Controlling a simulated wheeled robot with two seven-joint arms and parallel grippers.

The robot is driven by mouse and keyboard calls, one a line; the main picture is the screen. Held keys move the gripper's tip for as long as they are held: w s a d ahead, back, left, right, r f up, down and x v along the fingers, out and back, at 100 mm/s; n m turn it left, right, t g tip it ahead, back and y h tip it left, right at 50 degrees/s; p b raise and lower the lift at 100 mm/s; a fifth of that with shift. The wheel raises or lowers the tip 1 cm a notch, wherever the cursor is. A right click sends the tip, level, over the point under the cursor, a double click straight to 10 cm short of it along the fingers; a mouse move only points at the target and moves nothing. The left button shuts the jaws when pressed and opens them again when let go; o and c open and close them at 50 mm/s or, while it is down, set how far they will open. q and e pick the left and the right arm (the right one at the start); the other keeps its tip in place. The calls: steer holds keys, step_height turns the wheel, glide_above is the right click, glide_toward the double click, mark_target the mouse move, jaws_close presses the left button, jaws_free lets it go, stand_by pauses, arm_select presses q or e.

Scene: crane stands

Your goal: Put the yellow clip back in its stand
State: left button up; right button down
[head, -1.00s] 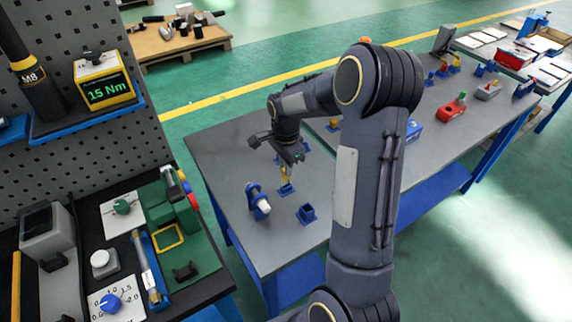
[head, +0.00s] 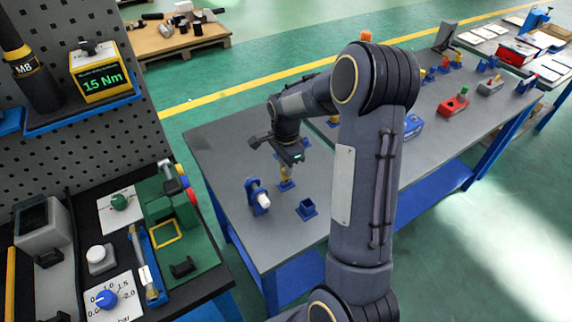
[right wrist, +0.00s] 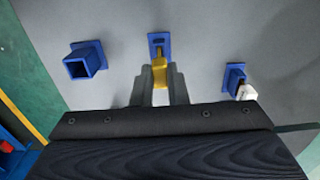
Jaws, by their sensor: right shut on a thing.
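The yellow clip (head: 285,172) is upright in my right gripper (head: 288,157), which points down at the near table. The gripper's fingers (right wrist: 157,88) are shut on the yellow clip (right wrist: 160,76) in the right wrist view. The blue stand (head: 286,186) is directly below the clip, and it also shows in the right wrist view (right wrist: 159,39). The clip's lower end overlaps the stand in both views. I cannot tell how far it sits inside. My left gripper is not in view.
An empty blue square holder (head: 307,209) stands close by on the grey table (head: 235,150). A blue holder with a white cylinder (head: 260,198) is to the left. A side bench with a green fixture (head: 205,258) is at the lower left.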

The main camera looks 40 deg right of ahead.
steer(key=shift+f, duration=0.45)
steer(key=c, duration=1.3)
jaws_free()
steer(key=shift+r, duration=0.15)
steer(key=shift+c, duration=0.2)
steer(key=shift+r, duration=0.1)
steer(key=shift+r+p, duration=1.8)
steer(key=shift+r, duration=0.6)
step_height(320, 180, up, 8)
steer(key=shift+b, duration=0.35)
